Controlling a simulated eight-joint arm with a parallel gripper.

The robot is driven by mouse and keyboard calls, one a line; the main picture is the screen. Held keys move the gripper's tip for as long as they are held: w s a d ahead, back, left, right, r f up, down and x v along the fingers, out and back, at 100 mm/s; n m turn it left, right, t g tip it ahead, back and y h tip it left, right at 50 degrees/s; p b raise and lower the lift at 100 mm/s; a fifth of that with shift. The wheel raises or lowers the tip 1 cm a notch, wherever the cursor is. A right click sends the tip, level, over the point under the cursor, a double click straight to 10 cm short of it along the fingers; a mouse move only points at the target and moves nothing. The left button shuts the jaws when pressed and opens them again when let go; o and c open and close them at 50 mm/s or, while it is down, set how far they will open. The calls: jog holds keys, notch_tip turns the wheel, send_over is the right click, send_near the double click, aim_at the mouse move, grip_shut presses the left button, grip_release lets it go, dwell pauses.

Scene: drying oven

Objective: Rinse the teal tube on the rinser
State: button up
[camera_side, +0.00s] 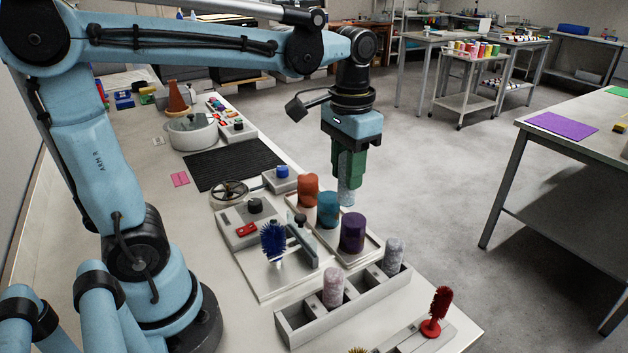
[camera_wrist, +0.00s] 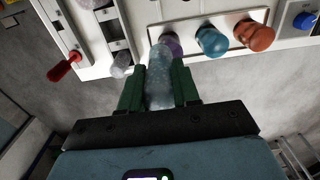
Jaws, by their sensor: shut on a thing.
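My gripper (camera_side: 348,172) is shut on a pale grey-blue, speckled, translucent tube (camera_side: 347,193), held upright in the air beyond the tray's far edge. In the wrist view the held tube (camera_wrist: 159,75) sits between the two green fingers. A teal tube (camera_side: 328,208) stands in a light tray (camera_side: 366,250) between an orange tube (camera_side: 307,190) and a purple tube (camera_side: 352,232). The teal tube also shows in the wrist view (camera_wrist: 212,41), right of the held tube. I cannot tell for certain which device is the rinser.
A station with a blue bristle brush (camera_side: 273,241) stands left of the tray. A grey divided rack (camera_side: 345,309) holds a pinkish tube (camera_side: 333,287) and a grey speckled tube (camera_side: 394,257). A red brush (camera_side: 437,308) stands at the near right. A black ribbed mat (camera_side: 232,164) lies clear farther back.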

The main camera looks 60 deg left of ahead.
jog(key=s+a+f+n, duration=0.1)
jog(key=a+n, duration=0.2)
jog(key=a, duration=0.6)
jog(key=s+a+f+n, duration=0.2)
jog(key=a+n, duration=0.1)
jog(key=a, duration=0.6)
jog(key=shift+s+a+f+n, duration=1)
jog(key=shift+s+a, duration=0.65)
jog(key=shift+a, duration=0.5)
jog(key=shift+s+a+f+n, duration=0.95)
jog(key=shift+s+a, duration=0.65)
jog(key=shift+a, duration=0.55)
jog(key=shift+s+a+f+n, duration=1)
jog(key=shift+s+a, duration=0.65)
jog(key=shift+a, duration=0.5)
jog(key=shift+f, duration=0.9)
